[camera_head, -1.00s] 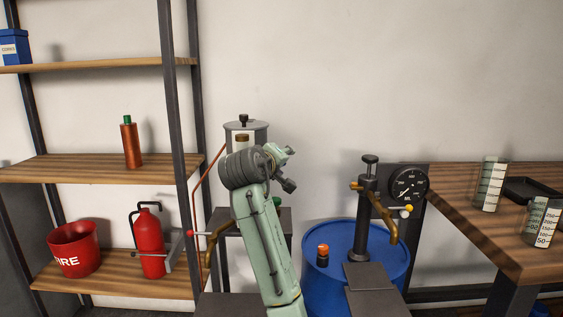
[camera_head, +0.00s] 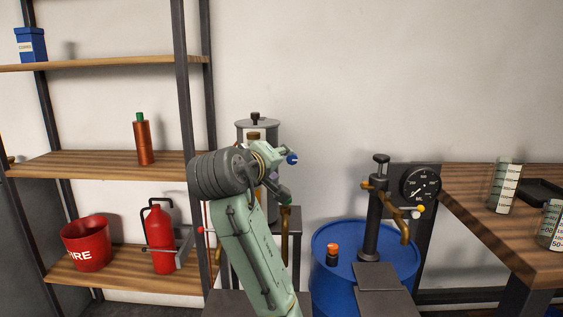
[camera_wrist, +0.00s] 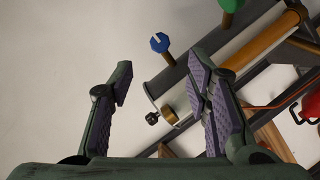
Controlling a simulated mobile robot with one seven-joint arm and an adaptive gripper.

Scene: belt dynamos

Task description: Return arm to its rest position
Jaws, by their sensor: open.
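My gripper (camera_wrist: 163,98) shows in the wrist view with its two purple-padded fingers spread apart and nothing between them. My pale green arm (camera_head: 250,245) rises from the bottom middle of the head view and bends at a thick grey joint (camera_head: 222,173). Its end stands in front of the grey cylinder tank (camera_head: 258,130). My fingers are mostly hidden in the head view. In the wrist view a blue knob (camera_wrist: 159,42) and a brown-and-grey cylinder (camera_wrist: 262,42) lie beyond the fingers; I cannot tell whether the right finger touches anything.
A shelf rack (camera_head: 95,163) at left holds a copper bottle (camera_head: 143,140), a red fire bucket (camera_head: 86,243) and an extinguisher (camera_head: 160,238). A blue drum (camera_head: 335,285) with a hand pump (camera_head: 375,215) stands right of my arm. A wooden bench (camera_head: 460,205) with beakers is at right.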

